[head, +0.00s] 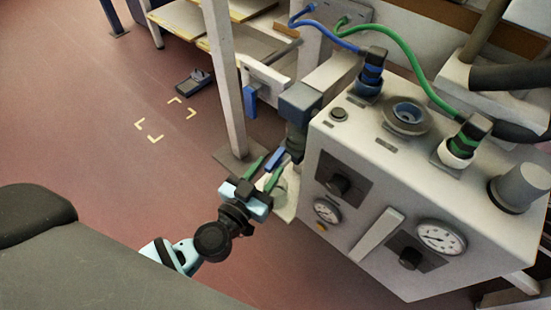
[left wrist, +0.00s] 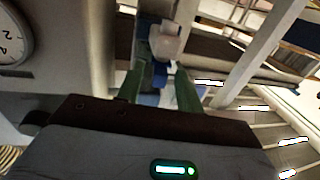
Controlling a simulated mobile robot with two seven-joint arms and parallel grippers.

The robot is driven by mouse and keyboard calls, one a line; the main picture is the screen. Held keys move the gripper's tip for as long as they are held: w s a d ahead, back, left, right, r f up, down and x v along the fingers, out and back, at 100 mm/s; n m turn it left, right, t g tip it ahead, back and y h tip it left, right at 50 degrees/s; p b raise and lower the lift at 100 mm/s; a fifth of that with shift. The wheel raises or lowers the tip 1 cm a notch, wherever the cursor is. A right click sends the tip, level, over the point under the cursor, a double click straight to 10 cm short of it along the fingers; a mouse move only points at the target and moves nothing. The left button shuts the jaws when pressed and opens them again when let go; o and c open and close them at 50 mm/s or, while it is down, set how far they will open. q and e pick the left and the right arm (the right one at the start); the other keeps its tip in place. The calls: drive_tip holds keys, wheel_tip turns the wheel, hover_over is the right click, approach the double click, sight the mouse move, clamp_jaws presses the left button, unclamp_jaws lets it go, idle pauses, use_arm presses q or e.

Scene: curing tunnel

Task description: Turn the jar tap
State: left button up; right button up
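The jar tap shows as a blue lever (head: 271,159) below a dark grey fitting (head: 300,104) on the left side of the pale machine box. A whitish part, perhaps the jar (head: 287,201), is partly hidden beneath it. My left gripper (head: 267,168) has its two green fingers apart, pointing at the lever. In the left wrist view, the green fingers (left wrist: 159,84) stand apart with blue parts (left wrist: 160,72) between or just beyond their tips. I cannot tell whether the fingers touch the lever. My right gripper is in neither view.
The machine box (head: 365,135) carries gauges (head: 441,238), knobs, and blue and green hose couplings (head: 371,72). A grey post (head: 228,80) stands close behind my left gripper. Another blue handle (head: 250,95) is beyond it. The red floor on the left is mostly clear.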

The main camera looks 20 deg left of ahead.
sight(283, 149)
use_arm(q)
drive_tip(key=shift+w+d+b, duration=0.2)
drive_tip(key=shift+w, duration=0.85)
drive_tip(key=shift+w+d+b, duration=0.15)
drive_tip(key=shift+w, duration=0.85)
drive_tip(key=shift+c, duration=0.2)
clamp_jaws()
